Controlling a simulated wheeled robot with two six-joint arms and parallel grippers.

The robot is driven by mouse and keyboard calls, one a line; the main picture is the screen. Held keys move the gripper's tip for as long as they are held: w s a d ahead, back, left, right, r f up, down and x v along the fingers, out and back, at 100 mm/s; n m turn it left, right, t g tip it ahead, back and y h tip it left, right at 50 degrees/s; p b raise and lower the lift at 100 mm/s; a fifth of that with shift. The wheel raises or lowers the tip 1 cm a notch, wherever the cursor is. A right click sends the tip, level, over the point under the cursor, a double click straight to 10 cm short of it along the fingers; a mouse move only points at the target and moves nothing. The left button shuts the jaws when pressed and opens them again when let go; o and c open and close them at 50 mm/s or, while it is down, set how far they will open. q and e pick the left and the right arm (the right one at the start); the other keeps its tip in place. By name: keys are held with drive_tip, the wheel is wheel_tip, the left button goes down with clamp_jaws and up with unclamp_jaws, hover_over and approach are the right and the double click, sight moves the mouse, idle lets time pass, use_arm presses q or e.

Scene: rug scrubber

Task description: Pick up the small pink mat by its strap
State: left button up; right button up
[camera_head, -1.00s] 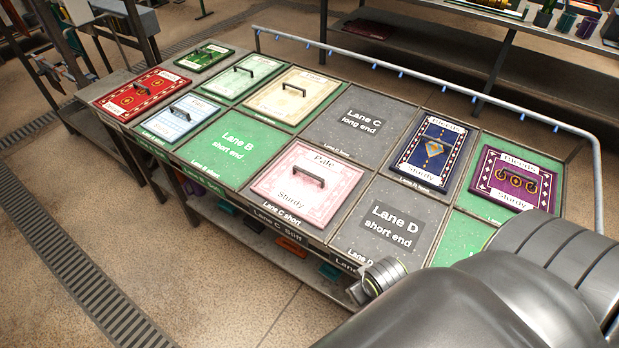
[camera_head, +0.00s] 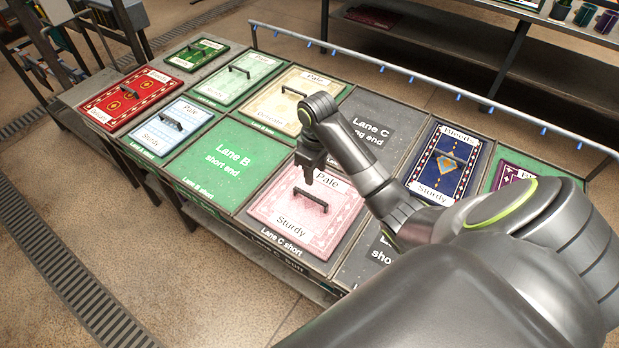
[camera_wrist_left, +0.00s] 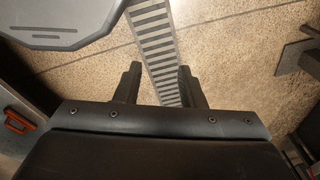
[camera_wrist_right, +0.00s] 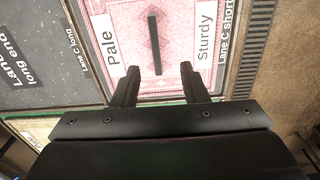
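The small pink mat (camera_head: 283,213), labelled Pale and Sturdy, lies flat in the Lane C short end of the table. Its dark strap (camera_head: 311,199) stands up as a low handle at the mat's middle. My right gripper (camera_head: 308,182) points down above the mat, just behind the strap in the head view. In the right wrist view my right gripper (camera_wrist_right: 159,84) is open and empty, and the strap (camera_wrist_right: 154,42) shows ahead, roughly between the fingertip lines. My left gripper (camera_wrist_left: 157,80) is open and empty over the floor; the head view does not show it.
A blue Bleeds/Sturdy mat (camera_head: 443,162) lies right of the pink one. A cream mat (camera_head: 284,97), a light blue mat (camera_head: 171,126) and a red mat (camera_head: 131,97) lie to the left. The Lane B short end (camera_head: 226,163) is bare. A pipe rail (camera_head: 400,84) runs along the back.

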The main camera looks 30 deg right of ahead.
drive_tip(key=w+r, duration=0.1)
drive_tip(key=w, duration=0.1)
drive_tip(key=b, duration=1.1)
hover_over(310, 196)
drive_tip(key=f, duration=0.9)
drive_tip(key=shift+s+d+f, duration=0.15)
drive_tip(key=shift+s+f, duration=0.15)
drive_tip(key=shift+f, duration=0.1)
drive_tip(key=shift+f+b, duration=0.9)
drive_tip(key=shift+b, duration=0.2)
drive_tip(key=shift+w+f+b, duration=0.15)
drive_tip(key=shift+f+b, duration=0.5)
drive_tip(key=shift+w+f+b, duration=0.15)
drive_tip(key=shift+f+b, duration=0.45)
drive_tip(key=shift+f, duration=0.95)
use_arm(q)
wheel_tip(310, 196, down, 15)
drive_tip(key=shift+d+f, duration=0.1)
use_arm(e)
drive_tip(key=shift+c, duration=0.3)
clamp_jaws()
